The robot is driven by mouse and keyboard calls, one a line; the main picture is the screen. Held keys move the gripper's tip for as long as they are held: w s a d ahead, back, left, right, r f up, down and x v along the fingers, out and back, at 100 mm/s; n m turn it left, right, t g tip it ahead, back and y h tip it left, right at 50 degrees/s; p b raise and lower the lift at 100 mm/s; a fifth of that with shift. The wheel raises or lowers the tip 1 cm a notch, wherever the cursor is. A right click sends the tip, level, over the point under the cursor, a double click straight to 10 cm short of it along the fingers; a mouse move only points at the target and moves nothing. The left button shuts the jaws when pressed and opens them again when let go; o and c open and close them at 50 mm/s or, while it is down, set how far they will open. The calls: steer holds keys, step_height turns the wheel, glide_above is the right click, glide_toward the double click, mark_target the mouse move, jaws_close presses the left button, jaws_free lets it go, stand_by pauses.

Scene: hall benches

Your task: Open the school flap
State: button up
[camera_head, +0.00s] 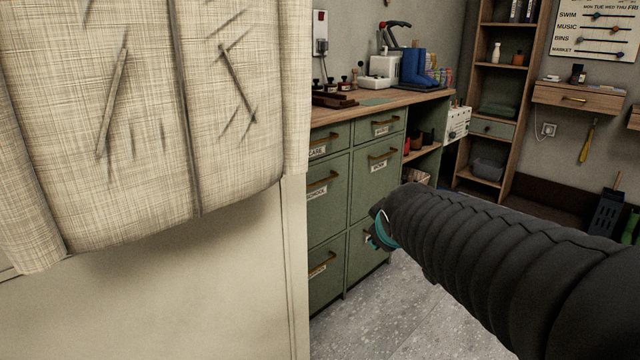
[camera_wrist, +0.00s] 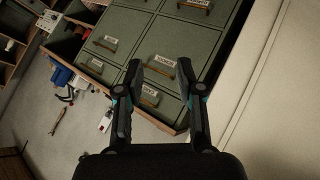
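A green cabinet (camera_head: 330,236) with labelled drawers and flaps and brass bar handles stands in the middle of the head view. All the fronts I can see look closed. In the wrist view the cabinet fronts appear tilted, and a labelled green front (camera_wrist: 180,45) with a brass handle (camera_wrist: 159,69) lies beyond and between my fingertips. My gripper (camera_wrist: 160,80) is open and empty, apart from the fronts as far as I can tell. In the head view my arm hides most of it.
A cloth-covered panel (camera_head: 130,130) fills the left foreground. The wooden worktop (camera_head: 350,112) holds a blue item (camera_head: 413,66) and a white device (camera_head: 384,68). A wooden shelf unit (camera_head: 497,110) stands behind. The grey floor (camera_head: 400,310) in front of the cabinet is clear.

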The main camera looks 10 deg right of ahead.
steer(key=w+d+n+t+b, duration=0.1)
steer(key=w+n+t, duration=0.45)
steer(key=w, duration=1.25)
steer(key=n+y+b, duration=0.1)
steer(key=n+y, duration=0.5)
steer(key=n, duration=0.4)
glide_toward(325, 179)
steer(key=p+x, duration=0.1)
steer(key=x, duration=0.4)
steer(key=p+x, duration=0.1)
steer(key=x, duration=0.4)
steer(key=shift+w+f, duration=0.1)
steer(key=shift+f, duration=0.15)
jaws_close()
steer(key=shift+a, duration=0.2)
steer(key=shift+d+f, duration=0.1)
steer(key=shift+f, duration=0.05)
